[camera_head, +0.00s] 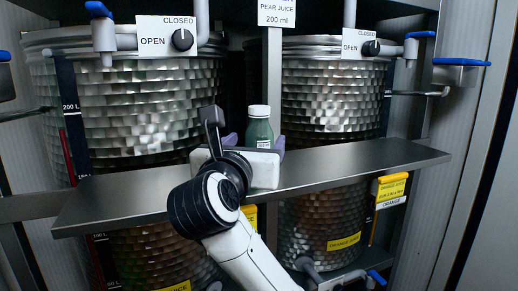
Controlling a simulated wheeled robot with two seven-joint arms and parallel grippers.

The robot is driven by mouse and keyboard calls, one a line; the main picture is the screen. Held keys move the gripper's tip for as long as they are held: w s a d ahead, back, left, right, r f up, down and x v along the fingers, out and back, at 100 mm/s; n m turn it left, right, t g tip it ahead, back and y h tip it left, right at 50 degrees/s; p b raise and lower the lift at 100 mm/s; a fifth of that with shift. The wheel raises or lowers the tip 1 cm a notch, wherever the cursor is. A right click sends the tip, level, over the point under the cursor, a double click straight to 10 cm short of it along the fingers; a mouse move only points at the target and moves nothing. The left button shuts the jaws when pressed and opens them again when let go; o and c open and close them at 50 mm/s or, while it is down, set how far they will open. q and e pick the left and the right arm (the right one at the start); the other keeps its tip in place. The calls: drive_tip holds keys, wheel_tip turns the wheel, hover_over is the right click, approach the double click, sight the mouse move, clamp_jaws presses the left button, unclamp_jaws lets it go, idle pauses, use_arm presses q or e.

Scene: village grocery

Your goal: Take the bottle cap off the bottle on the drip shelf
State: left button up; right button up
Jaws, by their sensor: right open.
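A green bottle (259,131) with a white bottle cap (259,111) stands upright at the middle of the metal drip shelf (370,158). The cap is on the bottle. My right gripper (255,141) is in front of the bottle, its purple fingers apart, one on each side of the bottle below the cap. The gripper body hides the bottle's lower part, and I cannot tell whether the fingers touch it. My left gripper is out of view.
Two large dimpled steel tanks (140,105) (330,95) stand behind the shelf, with more tank surface below it. The shelf is bare on both sides of the bottle.

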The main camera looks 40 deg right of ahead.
sight(256, 139)
drive_tip(key=x, duration=0.4)
drive_tip(key=shift+w+d+r+p, duration=0.15)
drive_tip(key=shift+d+r+p, duration=0.05)
drive_tip(key=shift+p, duration=0.15)
drive_tip(key=shift+c, duration=0.4)
drive_tip(key=c, duration=1.2)
wheel_tip(256, 139, up, 10)
drive_tip(key=shift+r, duration=0.1)
